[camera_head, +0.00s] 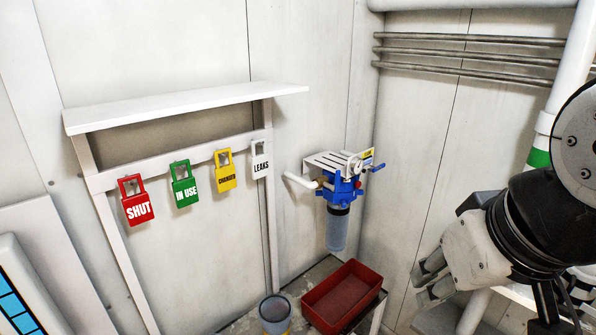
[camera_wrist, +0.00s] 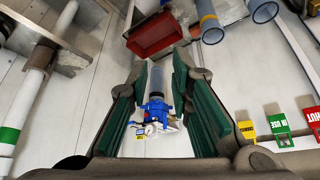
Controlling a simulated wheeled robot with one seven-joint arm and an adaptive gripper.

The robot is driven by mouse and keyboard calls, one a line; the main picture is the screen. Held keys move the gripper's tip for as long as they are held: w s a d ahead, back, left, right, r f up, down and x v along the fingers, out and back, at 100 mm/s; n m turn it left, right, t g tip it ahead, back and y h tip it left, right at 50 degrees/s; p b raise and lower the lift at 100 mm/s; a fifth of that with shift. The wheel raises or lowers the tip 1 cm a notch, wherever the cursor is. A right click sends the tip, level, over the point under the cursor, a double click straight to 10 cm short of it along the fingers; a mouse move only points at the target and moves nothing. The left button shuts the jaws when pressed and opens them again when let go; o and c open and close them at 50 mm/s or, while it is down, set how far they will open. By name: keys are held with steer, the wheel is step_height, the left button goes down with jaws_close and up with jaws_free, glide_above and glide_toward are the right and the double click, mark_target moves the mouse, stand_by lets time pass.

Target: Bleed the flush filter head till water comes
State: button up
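The flush filter head (camera_head: 341,187) is blue and is fixed to a white bracket (camera_head: 338,163) on the wall. A clear bluish bowl (camera_head: 337,230) hangs below it, and a small gauge and a blue lever (camera_head: 376,168) are at its top. My gripper (camera_head: 428,283) is to the right of the filter and well apart from it. In the wrist view the filter head (camera_wrist: 155,110) shows upside down between my open, empty fingers (camera_wrist: 160,95), some way beyond them. I see no water coming from the head. The bleed part is too small to make out.
Red, green, yellow and white tags (camera_head: 182,184) hang under a shelf (camera_head: 185,106) at left. Pipes (camera_head: 470,53) run along the right wall. The space between my gripper and the filter looks clear.

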jaws_close()
stand_by(1.0)
